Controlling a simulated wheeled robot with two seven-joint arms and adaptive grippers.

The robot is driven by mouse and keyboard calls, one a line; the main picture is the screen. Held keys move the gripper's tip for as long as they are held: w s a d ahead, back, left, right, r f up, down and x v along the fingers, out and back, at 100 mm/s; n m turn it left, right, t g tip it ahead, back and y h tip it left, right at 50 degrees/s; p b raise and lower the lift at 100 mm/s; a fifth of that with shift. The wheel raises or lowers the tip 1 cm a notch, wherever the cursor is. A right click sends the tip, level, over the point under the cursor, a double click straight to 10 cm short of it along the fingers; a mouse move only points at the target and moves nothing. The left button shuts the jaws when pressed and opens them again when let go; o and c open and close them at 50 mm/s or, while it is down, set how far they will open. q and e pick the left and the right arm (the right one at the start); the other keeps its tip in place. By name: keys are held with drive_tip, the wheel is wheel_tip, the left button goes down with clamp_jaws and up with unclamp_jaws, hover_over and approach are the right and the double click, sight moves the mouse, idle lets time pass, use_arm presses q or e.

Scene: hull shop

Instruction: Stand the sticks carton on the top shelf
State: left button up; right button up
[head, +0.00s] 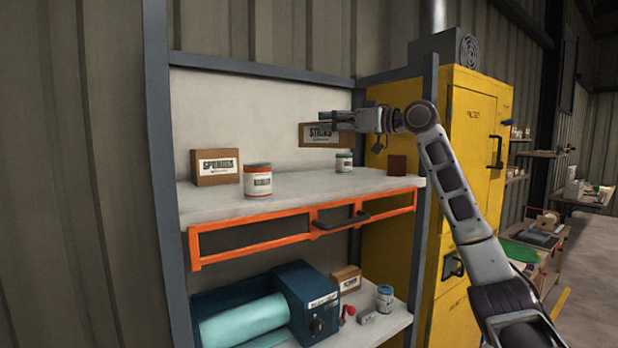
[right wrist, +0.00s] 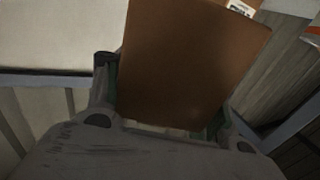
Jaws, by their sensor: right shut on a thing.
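The sticks carton (head: 312,134) is a brown box with a white "STICKS" label. In the head view it is held up above the right part of the top shelf (head: 290,193), apart from the shelf surface. My right gripper (head: 345,121) is shut on the carton, coming from its right side. In the right wrist view the carton's plain brown face (right wrist: 190,65) fills the space between the fingers of the right gripper (right wrist: 168,108). My left gripper is in neither view.
On the top shelf stand a sponges carton (head: 216,167), an orange-and-white can (head: 258,180), a green-and-white can (head: 344,161) and a dark red block (head: 397,165). The shelf's front middle is clear. A grey post (head: 421,190) stands at the right. The lower shelf holds a blue machine (head: 305,300).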

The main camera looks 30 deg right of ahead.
sight(333, 146)
drive_tip(key=shift+w+f, duration=0.2)
drive_tip(key=shift+f, duration=0.45)
drive_tip(key=shift+s+f, duration=0.1)
drive_tip(key=shift+f, duration=2.35)
drive_tip(key=shift+f, duration=0.15)
drive_tip(key=shift+f, duration=1.75)
drive_tip(key=shift+f+b, duration=0.1)
drive_tip(key=shift+b, duration=0.2)
drive_tip(key=o, duration=1.2)
drive_tip(key=shift+a, duration=0.1)
drive_tip(key=shift+o, duration=0.2)
